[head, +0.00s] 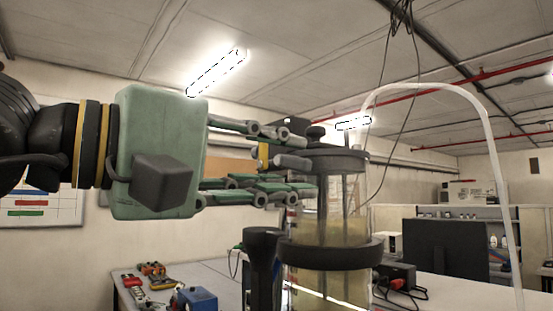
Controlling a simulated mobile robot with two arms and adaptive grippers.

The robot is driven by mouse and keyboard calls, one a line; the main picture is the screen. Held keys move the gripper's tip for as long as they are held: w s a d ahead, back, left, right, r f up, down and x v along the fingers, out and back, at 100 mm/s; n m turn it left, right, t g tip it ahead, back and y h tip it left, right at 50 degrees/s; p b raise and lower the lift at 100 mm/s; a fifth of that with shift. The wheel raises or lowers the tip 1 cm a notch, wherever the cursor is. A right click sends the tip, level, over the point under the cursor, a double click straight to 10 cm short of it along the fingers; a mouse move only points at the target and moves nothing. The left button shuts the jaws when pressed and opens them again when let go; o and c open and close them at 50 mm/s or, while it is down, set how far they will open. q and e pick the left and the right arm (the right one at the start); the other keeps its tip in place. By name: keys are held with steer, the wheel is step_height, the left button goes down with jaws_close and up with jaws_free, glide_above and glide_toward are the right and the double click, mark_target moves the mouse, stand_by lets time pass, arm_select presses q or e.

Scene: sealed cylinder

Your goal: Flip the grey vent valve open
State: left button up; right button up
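The sealed cylinder (335,222) is a clear upright vessel with a dark lid and a dark band, holding yellowish contents. A small grey piece (291,161), which looks like the vent valve's lever, juts left from the lid's edge. My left gripper (300,164) comes in from the left. Its green and grey fingers are spread apart, one above and one below the grey piece. I cannot tell whether they touch it. The lower fingers overlap the cylinder's upper left side in the picture. My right gripper is not in view.
A dark knob (315,132) stands on the lid. A pale hose (486,105) arches up from the lid to the right. A dark upright post (262,262) stands left of the cylinder. A table behind holds tools (150,280) and a blue box (196,299).

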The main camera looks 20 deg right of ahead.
arm_select(q)
jaws_close()
steer(key=shift+f+n+b, duration=0.1)
steer(key=shift+n+b, duration=0.5)
steer(key=shift+b, duration=0.3)
steer(key=shift+n+b, duration=0.4)
steer(key=shift+n, duration=0.1)
steer(key=shift+r+n, duration=0.35)
steer(key=shift+n, duration=0.05)
steer(key=shift+o, duration=0.9)
jaws_free()
